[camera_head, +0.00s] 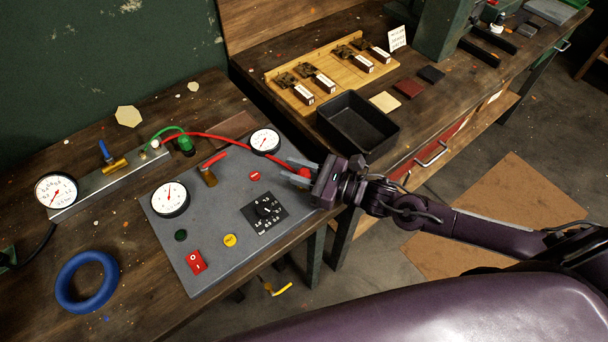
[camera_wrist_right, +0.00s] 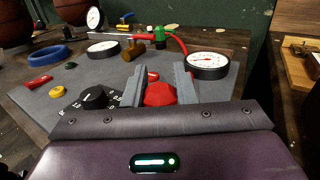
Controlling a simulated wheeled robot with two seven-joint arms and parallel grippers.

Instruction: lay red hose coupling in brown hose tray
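The red hose coupling (camera_head: 304,172) is at the right edge of the grey panel, at the end of a red hose. My right gripper (camera_head: 299,171) has its fingers on either side of it. In the right wrist view the coupling (camera_wrist_right: 160,95) fills the gap between the fingers (camera_wrist_right: 159,84), which appear shut on it. Whether it rests on the panel is hidden. A flat brown piece (camera_head: 236,134), apparently the brown hose tray, lies behind the panel, partly covered by the hose and bare of the coupling. My left gripper is not in view.
The grey panel (camera_head: 215,228) carries gauges, a red-handled valve (camera_head: 210,170) and a knob (camera_head: 266,208). A black bin (camera_head: 357,124) stands on the bench at the right. A blue ring (camera_head: 87,281) lies front left.

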